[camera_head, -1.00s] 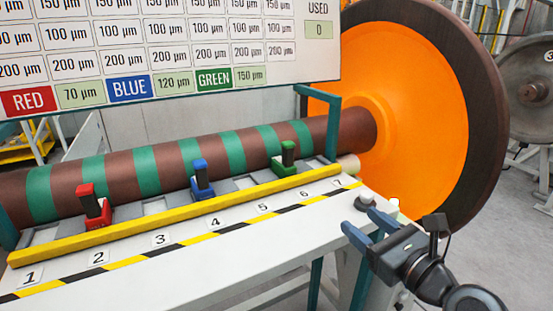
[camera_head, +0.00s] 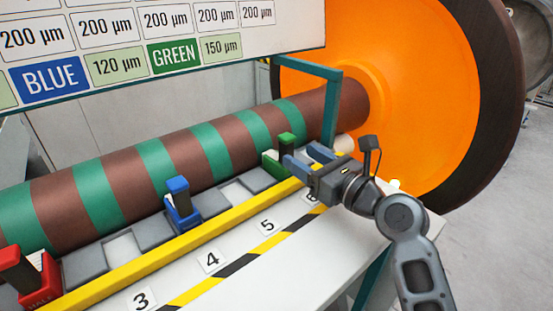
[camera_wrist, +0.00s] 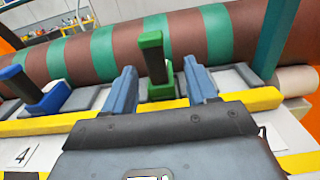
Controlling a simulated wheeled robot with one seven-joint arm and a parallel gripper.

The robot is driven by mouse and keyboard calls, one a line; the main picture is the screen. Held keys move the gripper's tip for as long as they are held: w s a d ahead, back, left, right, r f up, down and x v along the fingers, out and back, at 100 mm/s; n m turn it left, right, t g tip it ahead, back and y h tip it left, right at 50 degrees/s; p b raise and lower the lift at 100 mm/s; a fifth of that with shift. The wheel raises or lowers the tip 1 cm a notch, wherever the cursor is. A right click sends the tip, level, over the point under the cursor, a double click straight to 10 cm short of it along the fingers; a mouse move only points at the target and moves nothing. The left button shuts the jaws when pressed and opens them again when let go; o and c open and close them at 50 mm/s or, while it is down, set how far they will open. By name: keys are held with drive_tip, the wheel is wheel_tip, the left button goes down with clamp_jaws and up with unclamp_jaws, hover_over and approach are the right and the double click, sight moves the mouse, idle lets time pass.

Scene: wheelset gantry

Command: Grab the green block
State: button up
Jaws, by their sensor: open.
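The green block (camera_head: 271,162) with its upright dark handle and green top stands in the row of grey slots beside the striped axle. In the wrist view the green block (camera_wrist: 155,62) rises between and beyond my two blue fingers. My gripper (camera_head: 308,158) is open and empty, just in front and to the right of the block, over the yellow rail. In the wrist view my gripper (camera_wrist: 163,84) has one finger on each side of the block. I cannot tell if either finger touches it. The block's lower part is partly hidden in the head view.
A blue block (camera_head: 181,205) and a red block (camera_head: 35,280) stand further left in the same row. A yellow rail (camera_head: 150,263) runs along the slots. The striped axle (camera_head: 130,180) lies behind, with a teal post (camera_head: 331,105) and orange wheel (camera_head: 420,90) at right.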

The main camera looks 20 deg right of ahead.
sight(290, 150)
drive_tip(key=x, duration=0.4)
drive_tip(key=p+x, duration=0.1)
drive_tip(key=x, duration=0.1)
drive_tip(key=shift+a+r, duration=0.25)
drive_tip(key=shift+s, duration=0.1)
clamp_jaws()
